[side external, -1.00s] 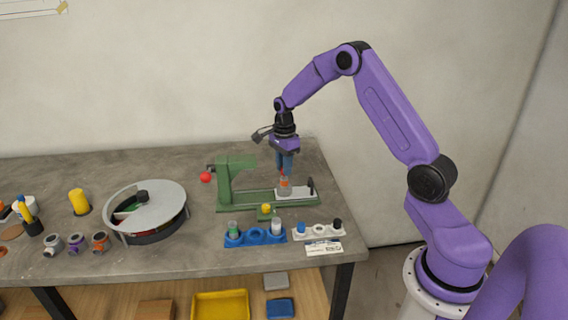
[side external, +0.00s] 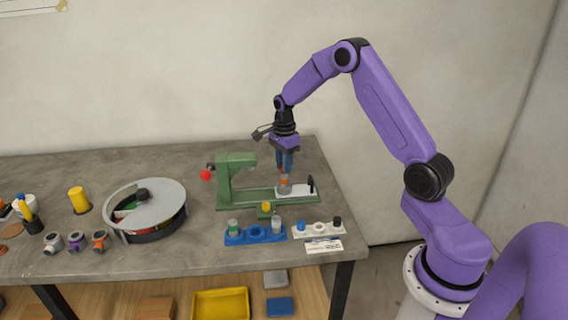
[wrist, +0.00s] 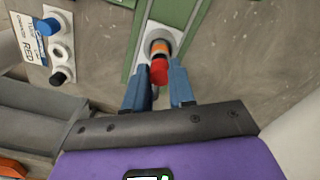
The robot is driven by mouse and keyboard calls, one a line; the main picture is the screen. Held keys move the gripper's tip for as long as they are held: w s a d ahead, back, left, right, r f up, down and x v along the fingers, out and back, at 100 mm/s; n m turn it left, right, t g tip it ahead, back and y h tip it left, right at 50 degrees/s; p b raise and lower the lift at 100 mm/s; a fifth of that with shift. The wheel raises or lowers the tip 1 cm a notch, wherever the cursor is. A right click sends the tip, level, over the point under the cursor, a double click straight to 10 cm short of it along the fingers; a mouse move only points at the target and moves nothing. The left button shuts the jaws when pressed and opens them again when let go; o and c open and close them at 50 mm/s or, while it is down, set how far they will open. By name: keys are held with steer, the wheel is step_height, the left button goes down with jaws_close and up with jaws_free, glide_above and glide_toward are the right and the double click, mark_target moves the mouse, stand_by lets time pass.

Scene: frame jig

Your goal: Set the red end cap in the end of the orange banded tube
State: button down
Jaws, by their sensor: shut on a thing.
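My gripper (side external: 284,168) is shut on the red end cap (wrist: 159,72), which shows between the two blue fingertips in the wrist view. The orange banded tube (side external: 284,182) stands upright on the pale plate of the green jig (side external: 236,198), directly under my gripper. In the wrist view, the tube's orange band (wrist: 161,47) shows just beyond the cap. The cap overlaps the tube in that view, so I cannot tell whether they touch. The side view shows the cap only as a small bit of red.
A white rack (side external: 319,230) with blue and black pieces, and a card (side external: 323,245), lie in front of the jig. A blue rack (side external: 255,237) stands beside it. The jig's green upright with a red knob (side external: 206,175) is at left. A round carousel (side external: 145,205) stands farther left.

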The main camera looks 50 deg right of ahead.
steer(key=shift+f, duration=0.2)
steer(key=shift+f, duration=0.35)
steer(key=shift+f, duration=0.2)
stand_by(0.3)
steer(key=c, duration=0.7)
jaws_free()
steer(key=shift+r, duration=0.15)
steer(key=shift+r, duration=0.65)
